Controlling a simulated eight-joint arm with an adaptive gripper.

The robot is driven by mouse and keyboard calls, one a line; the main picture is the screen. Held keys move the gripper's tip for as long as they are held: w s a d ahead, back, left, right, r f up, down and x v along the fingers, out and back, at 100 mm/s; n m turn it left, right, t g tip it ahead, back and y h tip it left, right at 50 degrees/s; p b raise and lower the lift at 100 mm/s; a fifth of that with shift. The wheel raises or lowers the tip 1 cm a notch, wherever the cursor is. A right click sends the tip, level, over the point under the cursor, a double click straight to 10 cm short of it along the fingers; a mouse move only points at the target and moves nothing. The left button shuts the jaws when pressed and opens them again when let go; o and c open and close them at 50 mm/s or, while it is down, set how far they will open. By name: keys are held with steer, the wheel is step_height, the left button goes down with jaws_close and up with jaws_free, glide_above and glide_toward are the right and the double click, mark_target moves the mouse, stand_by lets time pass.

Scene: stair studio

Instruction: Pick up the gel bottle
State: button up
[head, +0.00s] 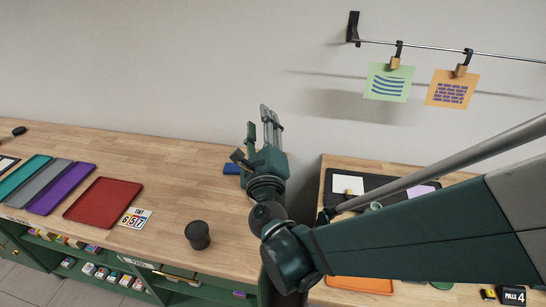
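I cannot make out a gel bottle for certain in the head view. A dark round container (198,236) stands upright on the left wooden counter, below and left of my gripper. My gripper (259,121) points up above the right end of that counter, near the wall. Its fingers are spread apart, with nothing seen between them. A small blue object (231,169) shows partly beside the gripper's base, and the rest of it is hidden. My arm crosses the right side of the view and hides part of the right counter.
Teal, grey, purple (71,189) and red trays (103,201) lie on the left counter beside a number card (135,218). A gap separates the right counter, which holds a black mat (376,184) and an orange tray (360,284). Two cards hang from a wall rail (432,50).

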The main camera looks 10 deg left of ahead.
steer(key=s+a+f+m+h+b, duration=0.1)
steer(key=s+f+m+h, duration=0.1)
steer(key=f+m, duration=0.4)
steer(key=s+a+f+m+g+h+b, duration=0.1)
steer(key=f+m, duration=0.5)
steer(key=f, duration=0.7)
steer(key=s+a+h, duration=0.1)
steer(key=s+h, duration=0.1)
steer(key=shift+s+a+f+h+b, duration=0.15)
steer(key=shift+f+h+b, duration=0.15)
steer(key=shift+b, duration=0.1)
steer(key=shift+w+r, duration=0.1)
steer(key=shift+w, duration=1.25)
steer(key=shift+w+d+r+b, duration=0.1)
steer(key=shift+w+b, duration=0.15)
steer(key=shift+w, duration=0.4)
steer(key=shift+w+d+b, duration=0.15)
steer(key=shift+w+b, duration=0.15)
steer(key=shift+w, duration=0.35)
steer(key=shift+w+d+r+b, duration=0.1)
steer(key=shift+w+b, duration=0.15)
steer(key=shift+w, duration=1.05)
jaws_close()
